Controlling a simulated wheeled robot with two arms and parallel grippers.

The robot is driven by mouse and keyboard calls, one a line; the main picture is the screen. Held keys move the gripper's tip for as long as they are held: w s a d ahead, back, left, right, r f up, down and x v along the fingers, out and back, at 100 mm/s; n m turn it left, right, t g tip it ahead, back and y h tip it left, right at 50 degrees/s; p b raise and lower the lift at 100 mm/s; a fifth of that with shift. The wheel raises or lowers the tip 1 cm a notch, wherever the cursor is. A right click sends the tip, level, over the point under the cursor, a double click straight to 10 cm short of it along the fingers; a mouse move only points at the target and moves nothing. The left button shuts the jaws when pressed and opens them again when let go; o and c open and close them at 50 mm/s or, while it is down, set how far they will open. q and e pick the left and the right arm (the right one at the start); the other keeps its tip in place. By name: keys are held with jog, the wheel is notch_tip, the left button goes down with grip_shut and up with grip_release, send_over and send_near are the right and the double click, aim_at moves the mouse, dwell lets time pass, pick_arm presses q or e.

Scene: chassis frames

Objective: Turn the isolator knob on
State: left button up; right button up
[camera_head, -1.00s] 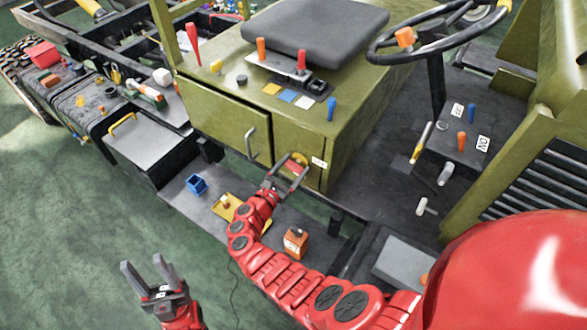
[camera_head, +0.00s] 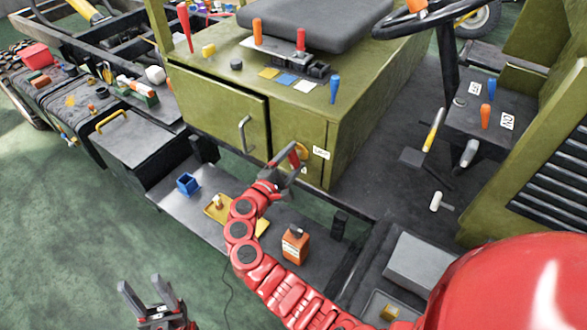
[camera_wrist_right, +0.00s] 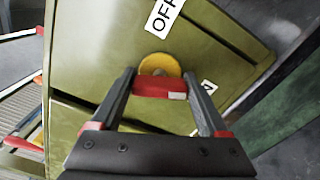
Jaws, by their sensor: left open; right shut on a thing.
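The isolator knob has a yellow round base (camera_head: 302,151) and a red handle, on the front of the green cabinet (camera_head: 312,172). In the right wrist view the red handle (camera_wrist_right: 160,87) lies across between my fingertips, with the yellow disc (camera_wrist_right: 160,64) behind it. My right gripper (camera_head: 288,157) is shut on the red handle; its fingers partly hide the knob in the head view. An OFF label (camera_wrist_right: 163,15) shows beside the knob, and a second label (camera_wrist_right: 208,87) is only partly seen. My left gripper (camera_head: 140,284) is open and empty, low at the left over the floor.
A cabinet door with a handle (camera_head: 245,134) is left of the knob. Free green floor (camera_head: 60,235) lies at the left.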

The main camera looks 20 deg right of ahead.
jog(key=m+b, duration=0.1)
jog(key=b, duration=0.1)
jog(key=m+b, duration=0.2)
jog(key=shift+f, duration=0.4)
jog(key=shift+r+m+b, duration=0.25)
jog(key=shift+m+b, duration=0.65)
jog(key=shift+b, duration=0.3)
jog(key=o, duration=1.2)
jog(key=shift+o, duration=0.2)
